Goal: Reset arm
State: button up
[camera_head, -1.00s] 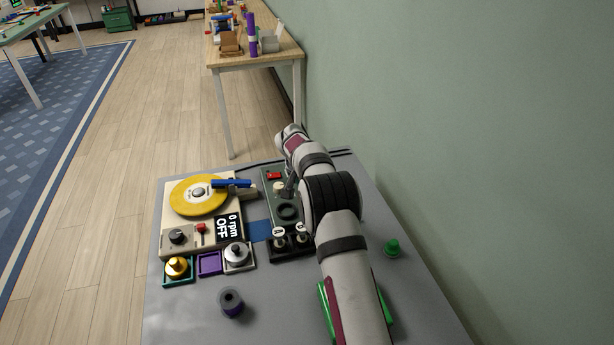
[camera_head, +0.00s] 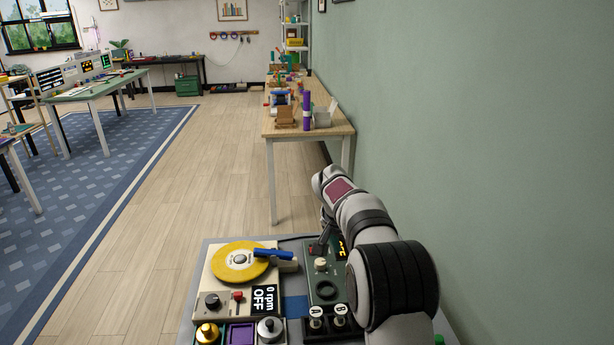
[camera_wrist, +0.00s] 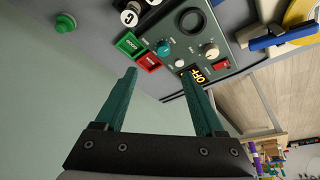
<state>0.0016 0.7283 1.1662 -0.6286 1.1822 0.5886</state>
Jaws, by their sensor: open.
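My gripper (camera_wrist: 160,73) is open and empty in the wrist view, its two teal fingers apart with nothing between them. In the head view my gripper (camera_head: 317,248) hangs at the far end of my arm, over the far part of a dark green control panel (camera_head: 324,299). In the wrist view the panel (camera_wrist: 190,45) lies beyond the fingertips, with an OFF display (camera_wrist: 197,74), a pale knob (camera_wrist: 209,50) and a teal knob (camera_wrist: 164,47). My arm hides the panel's right side in the head view.
A turntable with a yellow disc (camera_head: 238,262) reads OFF, left of the panel. Gold (camera_head: 207,333) and silver (camera_head: 270,328) knobbed pieces sit at the front. A green wall (camera_head: 500,150) rises close on the right. A wooden table (camera_head: 310,122) stands beyond open floor.

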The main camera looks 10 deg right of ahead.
jog(key=s+a+r+n+g+y, duration=0.1)
jog(key=s+a+r, duration=0.1)
jog(key=s, duration=0.6)
jog(key=s+a+r+y, duration=0.1)
jog(key=s+r, duration=0.2)
jog(key=s, duration=0.5)
jog(key=s+a+r+n+g+y, duration=0.1)
jog(key=s+a+r, duration=0.1)
jog(key=s, duration=0.6)
jog(key=s+a+f+y, duration=0.1)
jog(key=s+a+f, duration=0.1)
jog(key=s, duration=0.7)
jog(key=s+a+f+n+g, duration=0.1)
jog(key=s+a+f, duration=0.1)
jog(key=s, duration=0.7)
jog(key=shift+s+a+f+y, duration=0.15)
jog(key=shift+s+f+y, duration=0.1)
jog(key=shift+y, duration=0.15)
